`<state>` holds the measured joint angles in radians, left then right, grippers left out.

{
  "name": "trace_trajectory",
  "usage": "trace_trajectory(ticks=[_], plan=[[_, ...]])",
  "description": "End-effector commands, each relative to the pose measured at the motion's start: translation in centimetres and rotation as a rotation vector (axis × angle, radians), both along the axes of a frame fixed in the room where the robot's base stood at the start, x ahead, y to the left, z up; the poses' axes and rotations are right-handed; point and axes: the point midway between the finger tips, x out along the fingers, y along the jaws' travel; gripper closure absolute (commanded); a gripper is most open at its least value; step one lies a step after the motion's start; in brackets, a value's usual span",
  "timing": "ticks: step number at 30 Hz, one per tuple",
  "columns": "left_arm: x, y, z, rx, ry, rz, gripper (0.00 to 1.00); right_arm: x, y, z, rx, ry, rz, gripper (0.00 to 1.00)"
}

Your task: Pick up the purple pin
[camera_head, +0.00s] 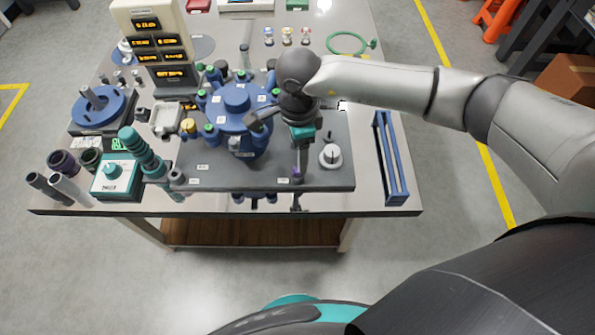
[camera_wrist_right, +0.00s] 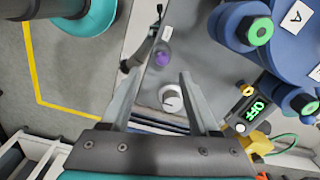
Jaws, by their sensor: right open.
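The purple pin (camera_head: 297,173) is small and sits near the front edge of the grey fixture plate (camera_head: 260,180). In the right wrist view the purple pin (camera_wrist_right: 162,58) shows just beyond the fingertips, roughly in line with the gap between them. My right gripper (camera_head: 301,170) points down over the plate in the head view, close to the pin and partly in front of it. In the wrist view its two fingers (camera_wrist_right: 160,78) are spread and nothing is held between them. The height gap to the pin is hard to judge. My left gripper is not in view.
A white knob (camera_head: 330,156) stands on the plate right of the pin. A blue round valve body (camera_head: 238,118) with green-capped ports is on the left. A blue rack (camera_head: 391,158) lies at the table's right. A teal stack (camera_head: 142,152) stands left of the plate.

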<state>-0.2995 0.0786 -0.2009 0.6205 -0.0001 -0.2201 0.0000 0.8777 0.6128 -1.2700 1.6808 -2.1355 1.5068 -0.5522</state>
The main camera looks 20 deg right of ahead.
Motion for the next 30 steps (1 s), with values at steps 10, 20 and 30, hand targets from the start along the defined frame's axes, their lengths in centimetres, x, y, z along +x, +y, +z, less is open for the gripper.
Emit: trace_trajectory(ticks=[10,20,30], plan=[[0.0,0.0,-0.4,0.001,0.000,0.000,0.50,0.2,0.1,-3.4,0.000,0.004,-0.001,0.39],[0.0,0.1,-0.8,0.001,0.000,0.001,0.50,0.4,0.1,-6.1,0.002,0.001,0.000,0.39],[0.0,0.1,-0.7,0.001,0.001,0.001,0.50,0.4,0.1,-6.0,0.002,0.000,0.000,0.60]])
